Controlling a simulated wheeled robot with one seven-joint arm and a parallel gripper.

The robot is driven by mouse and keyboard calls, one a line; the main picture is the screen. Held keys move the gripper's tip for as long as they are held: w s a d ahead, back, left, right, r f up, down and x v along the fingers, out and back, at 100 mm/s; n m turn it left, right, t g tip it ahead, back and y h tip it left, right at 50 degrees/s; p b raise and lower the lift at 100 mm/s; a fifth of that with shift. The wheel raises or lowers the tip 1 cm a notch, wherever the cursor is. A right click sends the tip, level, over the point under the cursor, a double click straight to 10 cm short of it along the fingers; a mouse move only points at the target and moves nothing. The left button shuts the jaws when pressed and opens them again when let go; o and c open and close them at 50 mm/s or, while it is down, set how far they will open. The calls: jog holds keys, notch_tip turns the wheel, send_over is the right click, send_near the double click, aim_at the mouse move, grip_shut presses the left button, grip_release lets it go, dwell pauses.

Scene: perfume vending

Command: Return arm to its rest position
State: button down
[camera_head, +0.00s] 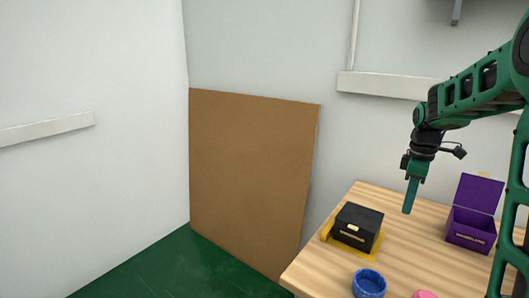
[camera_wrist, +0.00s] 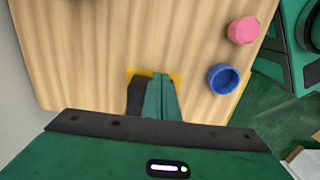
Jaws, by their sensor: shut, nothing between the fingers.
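My gripper (camera_head: 409,209) hangs from the green arm at the right of the head view, pointing down above the wooden table. Its fingers are together with nothing between them. In the wrist view the closed fingers (camera_wrist: 160,78) show at the middle, over the table. In the head view a black box (camera_head: 358,227) sits on a yellow base (camera_head: 373,255), left of the gripper and apart from it. In the wrist view the fingers hide part of the black box (camera_wrist: 135,96) and its yellow base (camera_wrist: 145,71).
An open purple box (camera_head: 468,232) stands right of the gripper on the wooden table (camera_head: 405,250). A blue round container (camera_head: 369,284) and a pink object (camera_head: 425,294) are near the front. A brown board (camera_head: 250,180) leans on the wall. Green floor (camera_head: 185,270) is clear at left.

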jog(key=s+a+f+m, duration=0.1)
jog(key=s+a+m, duration=0.2)
jog(key=s+m, duration=0.5)
jog(key=s+a+f+m, duration=0.1)
jog(key=s+a+m, duration=0.2)
jog(key=s, duration=1.9)
jog(key=m, duration=0.5)
jog(key=shift+s, duration=0.2)
jog(key=shift+f, duration=0.1)
